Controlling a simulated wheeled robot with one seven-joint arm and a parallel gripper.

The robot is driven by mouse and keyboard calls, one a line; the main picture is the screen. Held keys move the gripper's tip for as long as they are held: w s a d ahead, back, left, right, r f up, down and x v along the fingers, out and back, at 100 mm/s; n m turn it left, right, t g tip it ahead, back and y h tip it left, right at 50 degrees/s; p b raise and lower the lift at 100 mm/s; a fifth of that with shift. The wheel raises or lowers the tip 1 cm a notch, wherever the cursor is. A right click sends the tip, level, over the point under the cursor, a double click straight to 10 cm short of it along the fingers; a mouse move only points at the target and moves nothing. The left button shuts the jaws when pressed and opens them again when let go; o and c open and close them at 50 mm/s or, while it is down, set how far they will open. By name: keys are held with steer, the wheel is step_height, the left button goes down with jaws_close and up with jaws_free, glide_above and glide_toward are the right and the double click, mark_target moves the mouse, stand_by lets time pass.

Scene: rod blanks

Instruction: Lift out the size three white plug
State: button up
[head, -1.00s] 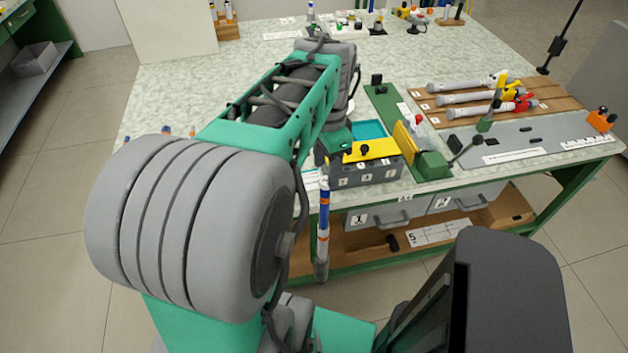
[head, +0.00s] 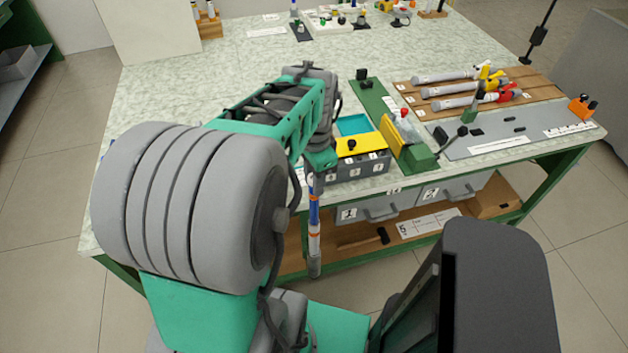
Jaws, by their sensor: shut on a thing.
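My gripper (head: 315,178) points down at the front edge of the workbench, left of a grey block (head: 370,167). It is shut on an upright banded rod (head: 314,213) in blue, white and orange with a grey lower end. The rod hangs in front of the bench edge; my arm hides its top and much of the jaws. The grey block has a yellow plate (head: 370,143) with a black knob on top and small white labels in front, too small to read. I cannot single out a size three white plug.
A green fixture (head: 418,156) stands right of the block, and a teal tray (head: 353,125) behind it. Grey tubes with coloured clamps lie on a wooden board (head: 409,88). A grey plate (head: 532,138) lies at right. Drawers (head: 372,209) sit below; the left back bench top is clear.

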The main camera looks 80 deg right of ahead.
steer(key=c, duration=0.3)
steer(key=shift+r, duration=0.3)
step_height(320, 180, up, 2)
steer(key=shift+r, duration=0.1)
steer(key=s+a+r+b, duration=0.1)
steer(key=s+a+r, duration=0.1)
steer(key=a+r, duration=0.3)
steer(key=s+a+r+b, duration=0.1)
steer(key=s+a+r, duration=0.2)
steer(key=a+r, duration=0.2)
steer(key=a, duration=0.3)
steer(key=shift+s, duration=0.25)
steer(key=shift+r, duration=0.1)
